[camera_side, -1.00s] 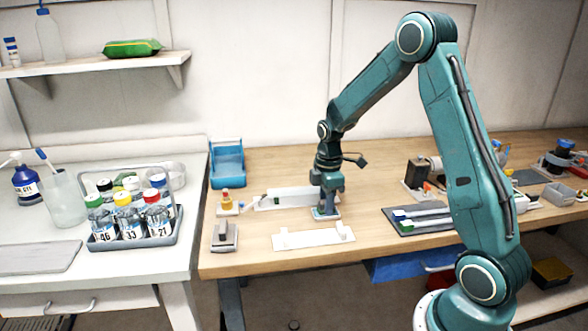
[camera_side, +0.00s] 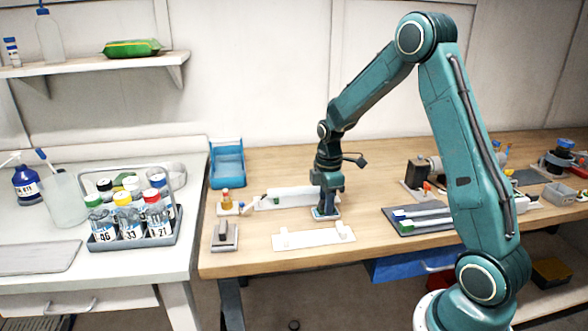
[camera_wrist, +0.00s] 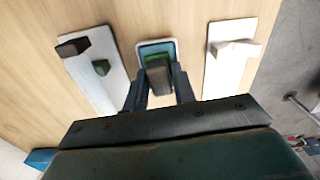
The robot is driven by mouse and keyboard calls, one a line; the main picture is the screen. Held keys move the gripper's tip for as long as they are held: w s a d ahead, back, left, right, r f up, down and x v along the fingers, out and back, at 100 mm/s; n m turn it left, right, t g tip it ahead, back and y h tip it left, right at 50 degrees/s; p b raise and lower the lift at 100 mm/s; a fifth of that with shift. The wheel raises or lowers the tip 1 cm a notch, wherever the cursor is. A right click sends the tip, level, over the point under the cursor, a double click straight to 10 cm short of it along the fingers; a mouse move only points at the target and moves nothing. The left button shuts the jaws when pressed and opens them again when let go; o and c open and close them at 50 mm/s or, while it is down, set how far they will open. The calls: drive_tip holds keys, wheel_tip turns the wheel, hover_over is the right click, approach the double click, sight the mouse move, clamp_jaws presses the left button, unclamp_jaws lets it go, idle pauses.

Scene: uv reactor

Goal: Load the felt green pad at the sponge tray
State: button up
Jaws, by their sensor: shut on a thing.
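The sponge tray is a small shallow tray with a pale rim and blue inside (camera_wrist: 157,42). In the side view it sits on the wooden bench below my gripper (camera_side: 326,208). My gripper (camera_wrist: 160,92) points down and is shut on the felt green pad (camera_wrist: 157,58), a dark grey block with a green part. In the wrist view the pad is over or inside the tray's outline. I cannot tell whether its underside touches the tray floor. In the side view my gripper hides the pad.
White plates stand on both sides of the tray: one with dark and green blocks (camera_wrist: 104,88), one with a white block (camera_wrist: 222,76). A grey-based block (camera_side: 224,238), small bottle stand (camera_side: 227,207) and blue bin (camera_side: 227,170) lie left.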

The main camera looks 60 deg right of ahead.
sight(322, 201)
drive_tip(key=shift+r, duration=3.45)
drive_tip(key=shift+w+a, duration=0.1)
drive_tip(key=shift+w+a+m, duration=0.3)
drive_tip(key=shift+a+m, duration=0.1)
drive_tip(key=w+a+r+m, duration=0.1)
drive_tip(key=w+a+m, duration=0.2)
drive_tip(key=a+m, duration=0.3)
drive_tip(key=w+a+r+m, duration=0.1)
drive_tip(key=w+a+m, duration=0.3)
drive_tip(key=a, duration=0.6)
drive_tip(key=shift+w+a+r+m, duration=0.15)
drive_tip(key=shift+w+m, duration=0.1)
drive_tip(key=shift+m, duration=1.05)
